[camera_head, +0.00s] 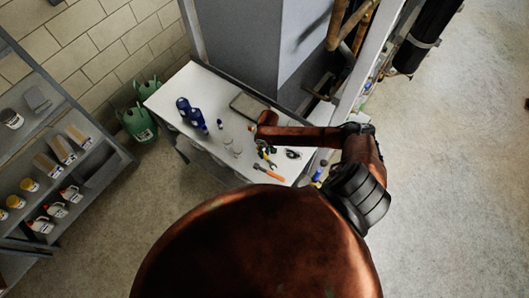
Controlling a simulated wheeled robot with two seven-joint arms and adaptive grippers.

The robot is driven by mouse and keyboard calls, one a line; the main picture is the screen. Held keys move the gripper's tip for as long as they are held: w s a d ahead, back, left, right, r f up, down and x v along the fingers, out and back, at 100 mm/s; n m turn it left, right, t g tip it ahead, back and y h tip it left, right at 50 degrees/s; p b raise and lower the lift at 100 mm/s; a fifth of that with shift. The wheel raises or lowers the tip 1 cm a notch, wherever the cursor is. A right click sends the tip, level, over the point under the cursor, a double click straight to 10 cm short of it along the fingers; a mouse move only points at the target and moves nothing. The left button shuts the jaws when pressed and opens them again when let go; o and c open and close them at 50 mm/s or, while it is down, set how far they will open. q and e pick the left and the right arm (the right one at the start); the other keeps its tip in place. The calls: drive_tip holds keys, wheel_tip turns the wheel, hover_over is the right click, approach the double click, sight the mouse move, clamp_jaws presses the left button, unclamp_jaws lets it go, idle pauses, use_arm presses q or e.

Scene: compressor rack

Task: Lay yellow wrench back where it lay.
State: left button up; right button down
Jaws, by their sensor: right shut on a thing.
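My right arm reaches from the right over the white-topped table (215,148). My right gripper (263,146) shows small and dark at the end of this arm, low over the table's right part. It is shut on the yellow wrench (266,155), which shows as a small yellow and dark shape just below it. Whether the wrench touches the tabletop I cannot tell. My left gripper is not in view.
An orange-handled tool (268,174) lies near the table's front edge. A small round metal item (293,154) lies to the right. Clear glassware (233,147), blue bottles (196,117) and a grey tray (248,106) stand farther left and back. Shelves (60,150) stand at left.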

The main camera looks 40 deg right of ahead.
drive_tip(key=shift+w, duration=0.35)
drive_tip(key=shift+w, duration=0.5)
drive_tip(key=shift+w, duration=0.2)
drive_tip(key=shift+w+b, duration=0.45)
drive_tip(key=shift+w, duration=0.3)
drive_tip(key=shift+w, duration=0.35)
drive_tip(key=shift+w, duration=0.35)
drive_tip(key=shift+w+b, duration=0.35)
drive_tip(key=shift+w, duration=0.25)
